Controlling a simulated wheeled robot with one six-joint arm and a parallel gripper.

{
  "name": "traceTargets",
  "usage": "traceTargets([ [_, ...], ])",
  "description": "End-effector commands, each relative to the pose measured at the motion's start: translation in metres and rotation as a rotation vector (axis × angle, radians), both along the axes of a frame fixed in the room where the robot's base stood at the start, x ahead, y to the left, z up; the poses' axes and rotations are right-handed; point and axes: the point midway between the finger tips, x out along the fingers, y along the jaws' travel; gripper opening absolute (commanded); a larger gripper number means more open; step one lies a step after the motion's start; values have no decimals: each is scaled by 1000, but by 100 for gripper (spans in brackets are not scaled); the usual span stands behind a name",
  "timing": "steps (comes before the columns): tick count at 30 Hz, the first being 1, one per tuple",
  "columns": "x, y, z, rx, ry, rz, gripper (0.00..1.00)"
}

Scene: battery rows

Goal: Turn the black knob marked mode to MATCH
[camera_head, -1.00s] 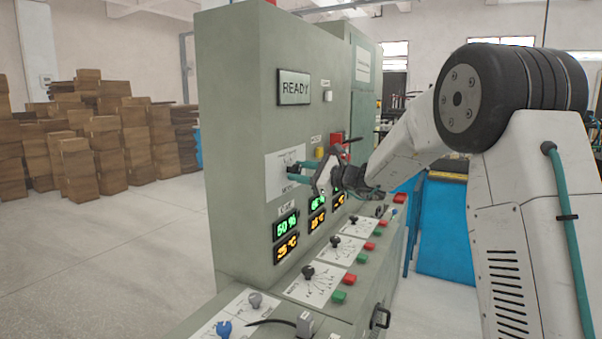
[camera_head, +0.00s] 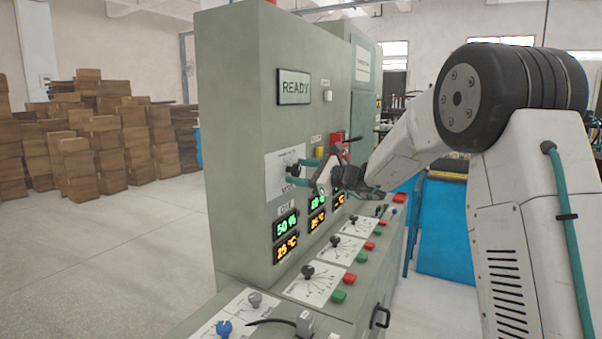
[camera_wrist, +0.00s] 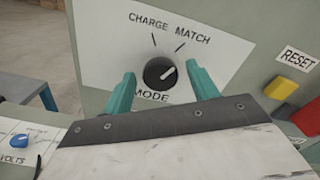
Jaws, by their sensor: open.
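The black mode knob (camera_wrist: 158,72) sits on a white plate (camera_wrist: 100,45) on the panel in the wrist view. Its white line points up and to the right, to the MATCH side rather than CHARGE. The MATCH label (camera_wrist: 193,38) is above right of the knob, and the CHARGE label (camera_wrist: 148,20) is above left. My gripper (camera_head: 296,171) is open in front of the plate in the head view. Its two teal fingers are on either side of the knob in the wrist view, apart from it, with nothing held.
A yellow button (camera_wrist: 280,88) and a red part (camera_wrist: 308,118) are right of the plate, below a RESET label (camera_wrist: 297,58). A sloping desk below has several knobs, including a blue one (camera_head: 223,328). The READY display (camera_head: 294,87) is above.

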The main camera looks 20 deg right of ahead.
Motion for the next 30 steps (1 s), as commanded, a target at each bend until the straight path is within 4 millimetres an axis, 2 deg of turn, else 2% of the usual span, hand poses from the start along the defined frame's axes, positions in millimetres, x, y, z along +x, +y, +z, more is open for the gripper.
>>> traceTargets([
  [5, -8, -10, 1, 0, -2, -3, 59],
  [16, -49, -50, 0, 0, 1, -3, 59],
  [21, -55, -55, 0, 0, 0, 0, 59],
  [30, -55, -55, 0, 0, 0, 0, 59],
])
